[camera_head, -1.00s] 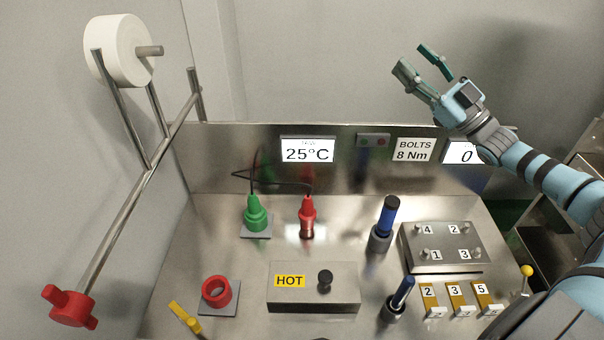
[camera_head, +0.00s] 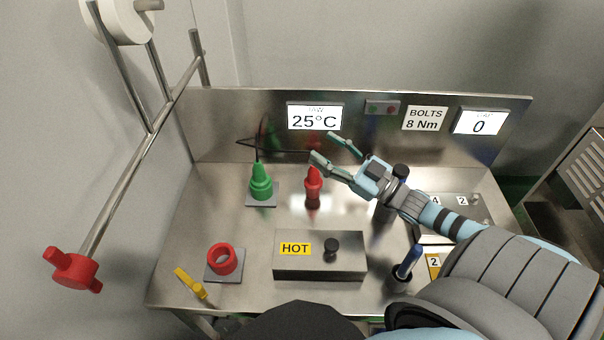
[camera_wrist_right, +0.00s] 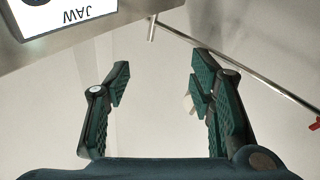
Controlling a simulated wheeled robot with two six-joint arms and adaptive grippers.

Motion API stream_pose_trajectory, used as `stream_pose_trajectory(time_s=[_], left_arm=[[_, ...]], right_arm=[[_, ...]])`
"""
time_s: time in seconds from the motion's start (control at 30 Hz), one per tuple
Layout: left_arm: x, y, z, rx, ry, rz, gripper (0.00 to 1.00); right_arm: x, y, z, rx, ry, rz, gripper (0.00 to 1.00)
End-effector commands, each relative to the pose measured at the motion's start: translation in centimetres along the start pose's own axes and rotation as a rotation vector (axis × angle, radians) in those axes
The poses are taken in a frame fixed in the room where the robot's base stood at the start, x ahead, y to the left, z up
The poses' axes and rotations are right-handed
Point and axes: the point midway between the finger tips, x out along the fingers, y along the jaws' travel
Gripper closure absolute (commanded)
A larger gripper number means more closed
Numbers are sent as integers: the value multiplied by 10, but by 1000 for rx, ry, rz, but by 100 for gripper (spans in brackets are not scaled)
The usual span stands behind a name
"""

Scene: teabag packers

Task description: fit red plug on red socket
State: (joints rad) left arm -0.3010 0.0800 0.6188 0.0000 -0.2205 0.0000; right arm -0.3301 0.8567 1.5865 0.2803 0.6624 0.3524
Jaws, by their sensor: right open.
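The red plug (camera_head: 313,187) stands upright on the steel bench, right of the green plug (camera_head: 261,182), with a dark cable running toward the back. The red socket (camera_head: 222,260) is a red ring on a grey square plate at the front left; its ring is empty. My right gripper (camera_head: 322,146) is open and empty, above and slightly right of the red plug in the head view. In the right wrist view its two fingers (camera_wrist_right: 160,90) are apart with nothing between them; the plug does not show there. My left gripper is not in view.
A steel box (camera_head: 319,260) with a HOT label and black knob lies between socket and right-hand tools. A blue-handled tool (camera_head: 408,263) stands at the right. A yellow piece (camera_head: 190,283) lies at the front left. The back panel (camera_head: 230,140) carries displays.

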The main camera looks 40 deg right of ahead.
Motion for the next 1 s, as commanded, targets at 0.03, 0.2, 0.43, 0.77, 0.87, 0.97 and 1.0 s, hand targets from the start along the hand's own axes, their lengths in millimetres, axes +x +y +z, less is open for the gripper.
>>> stream_pose_trajectory(time_s=[0.03, 0.2, 0.43, 0.77, 0.87, 0.97, 1.0], left_arm=[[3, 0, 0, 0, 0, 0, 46], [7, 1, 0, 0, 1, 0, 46], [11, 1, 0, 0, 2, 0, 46], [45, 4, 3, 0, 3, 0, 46], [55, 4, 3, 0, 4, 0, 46], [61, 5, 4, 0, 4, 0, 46], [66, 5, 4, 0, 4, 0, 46]], right_arm=[[-10, -2, 13, 15, -29, 10, 50], [-51, -9, 49, 87, -127, 45, 50], [-102, -18, 84, 174, -239, 90, 50], [-45, -16, 110, 188, -251, 99, 50], [-28, -14, 114, 189, -253, 98, 50], [-17, -13, 116, 188, -254, 99, 50], [-12, -12, 117, 187, -254, 98, 50]])
